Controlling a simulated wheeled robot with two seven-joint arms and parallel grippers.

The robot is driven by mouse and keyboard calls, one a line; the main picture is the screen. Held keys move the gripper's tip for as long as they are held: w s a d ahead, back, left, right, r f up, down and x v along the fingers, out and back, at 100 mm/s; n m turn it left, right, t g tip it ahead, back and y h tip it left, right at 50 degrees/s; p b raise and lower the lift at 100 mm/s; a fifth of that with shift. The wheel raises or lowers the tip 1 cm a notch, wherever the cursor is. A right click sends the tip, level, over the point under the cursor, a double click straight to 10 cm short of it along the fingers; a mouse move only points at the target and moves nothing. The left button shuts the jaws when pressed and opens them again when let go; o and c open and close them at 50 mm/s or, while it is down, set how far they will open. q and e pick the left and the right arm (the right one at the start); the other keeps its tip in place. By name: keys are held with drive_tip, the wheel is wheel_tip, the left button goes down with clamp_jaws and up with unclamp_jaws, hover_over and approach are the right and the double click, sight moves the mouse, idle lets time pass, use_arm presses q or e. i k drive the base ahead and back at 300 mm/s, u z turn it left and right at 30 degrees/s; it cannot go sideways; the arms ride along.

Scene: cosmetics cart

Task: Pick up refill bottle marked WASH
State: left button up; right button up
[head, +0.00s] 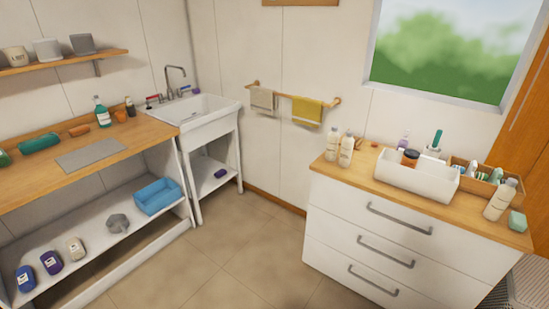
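No label can be read as WASH at this size, so I cannot tell which bottle carries it. On the lower shelf at left lie a blue bottle (26,278), a purple-blue bottle (51,262) and a beige bottle (76,249), each with a pale label. Two cream bottles (333,146) (346,151) stand upright at the left end of the drawer cabinet's top. Another cream bottle (500,199) stands at its right end, tilted in the picture. Neither of my grippers is in view.
The drawer cabinet (345,200) also bears a white caddy (400,178) and a wooden box (465,172). The wooden counter (110,145) holds a green bottle (102,113). A blue bin (157,196) sits on the lower shelf. The tiled floor (235,250) between the furniture is clear.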

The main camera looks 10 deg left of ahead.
sight(332, 144)
drive_tip(key=u, duration=0.2)
drive_tip(key=k, duration=0.15)
drive_tip(key=z, duration=1.2)
drive_tip(key=i, duration=0.75)
drive_tip(key=z, duration=0.75)
drive_tip(key=i, duration=0.85)
drive_tip(key=u, duration=0.6)
drive_tip(key=i, duration=0.8)
drive_tip(key=u, duration=0.95)
drive_tip(key=i, duration=0.2)
drive_tip(key=u, duration=0.35)
